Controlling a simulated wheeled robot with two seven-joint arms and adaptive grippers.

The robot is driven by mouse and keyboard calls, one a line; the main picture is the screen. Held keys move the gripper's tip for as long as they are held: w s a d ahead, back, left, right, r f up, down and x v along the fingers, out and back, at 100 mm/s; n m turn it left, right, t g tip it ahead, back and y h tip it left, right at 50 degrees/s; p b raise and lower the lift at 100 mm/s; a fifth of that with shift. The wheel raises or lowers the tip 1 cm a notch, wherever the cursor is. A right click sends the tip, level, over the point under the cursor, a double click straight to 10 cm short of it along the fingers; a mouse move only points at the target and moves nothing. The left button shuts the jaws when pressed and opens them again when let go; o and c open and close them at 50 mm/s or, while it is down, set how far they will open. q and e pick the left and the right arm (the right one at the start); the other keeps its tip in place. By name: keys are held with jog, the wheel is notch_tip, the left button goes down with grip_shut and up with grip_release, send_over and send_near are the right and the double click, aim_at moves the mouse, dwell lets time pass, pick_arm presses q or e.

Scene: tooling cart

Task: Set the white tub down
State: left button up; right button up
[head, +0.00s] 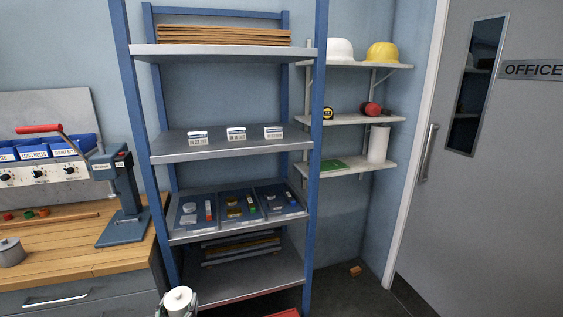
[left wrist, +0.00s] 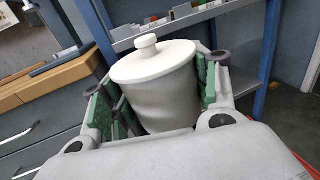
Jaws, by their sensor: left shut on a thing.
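The white tub (left wrist: 160,85), with a round lid and a knob on top, is held between the green-padded fingers of my left gripper (left wrist: 158,100) in the left wrist view. The gripper is shut on the tub's sides. In the head view the white tub (head: 179,301) shows at the bottom edge, in front of the shelf rack's lower left post, with my left gripper (head: 178,309) around it. The tub's lower part is hidden. My right gripper does not show.
A blue-framed rack (head: 233,151) with grey shelves stands ahead; its low shelf (head: 250,278) has bare room. Three trays (head: 238,207) of small parts lie on the shelf above. A wooden workbench (head: 85,250) with a blue press (head: 122,205) and grey pot (head: 11,252) is left.

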pick_arm(q)
jog(key=w+d+r, duration=0.1)
jog(key=d, duration=0.6)
jog(key=shift+w+r+h, duration=0.15)
jog(key=shift+r+h, duration=0.15)
jog(key=shift+r, duration=0.05)
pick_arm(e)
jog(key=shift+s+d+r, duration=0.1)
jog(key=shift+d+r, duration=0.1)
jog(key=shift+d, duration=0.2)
pick_arm(q)
jog(key=shift+d, duration=0.1)
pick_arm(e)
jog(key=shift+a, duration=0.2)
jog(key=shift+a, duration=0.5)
pick_arm(q)
jog(key=shift+a, duration=0.3)
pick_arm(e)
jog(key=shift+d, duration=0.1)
pick_arm(q)
jog(key=shift+a+y, duration=0.3)
jog(key=shift+y, duration=0.2)
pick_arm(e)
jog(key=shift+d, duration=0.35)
pick_arm(q)
jog(key=shift+a+f+n+y, duration=0.15)
jog(key=shift+a+n+y, duration=0.15)
jog(key=shift+n, duration=0.1)
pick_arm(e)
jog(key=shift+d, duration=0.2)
